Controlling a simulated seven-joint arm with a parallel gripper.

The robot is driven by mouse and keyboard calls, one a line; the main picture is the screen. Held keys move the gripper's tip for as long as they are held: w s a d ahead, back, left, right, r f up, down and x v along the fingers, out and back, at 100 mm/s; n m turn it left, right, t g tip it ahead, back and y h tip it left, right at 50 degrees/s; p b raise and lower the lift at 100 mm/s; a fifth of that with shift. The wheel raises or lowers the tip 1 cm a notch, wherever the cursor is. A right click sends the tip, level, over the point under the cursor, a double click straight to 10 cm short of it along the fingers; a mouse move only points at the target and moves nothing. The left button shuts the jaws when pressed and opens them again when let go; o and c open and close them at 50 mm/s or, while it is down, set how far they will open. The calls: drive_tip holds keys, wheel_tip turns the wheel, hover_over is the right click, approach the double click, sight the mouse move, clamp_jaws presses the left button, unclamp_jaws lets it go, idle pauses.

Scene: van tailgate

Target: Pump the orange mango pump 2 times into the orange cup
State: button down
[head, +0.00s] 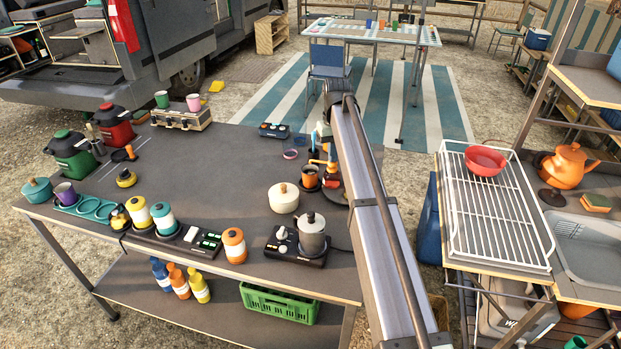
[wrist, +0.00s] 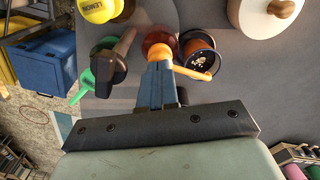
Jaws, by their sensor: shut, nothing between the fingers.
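The orange pump (wrist: 190,72) is in the wrist view, with its spout reaching right beside the orange cup (wrist: 197,47). My gripper (wrist: 161,70) is shut and empty, its blue fingers at the pump's head; whether they press on it I cannot tell. The pump's lower body is mostly hidden below the head and fingers. In the head view the orange cup (head: 310,177) stands on the table's right part, and the orange pump (head: 331,166) is beside it, partly hidden by my arm.
A yellow lemon pump (wrist: 97,9) and a green pump (wrist: 84,86) are left in the wrist view. A cream lidded pot (head: 284,198) stands in front of the cup. A hot plate with a grey pot (head: 312,238) is near the front edge. The table's middle is clear.

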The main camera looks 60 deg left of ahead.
drive_tip(key=shift+r, duration=1.25)
drive_tip(key=shift+r, duration=0.15)
drive_tip(key=shift+r, duration=1.85)
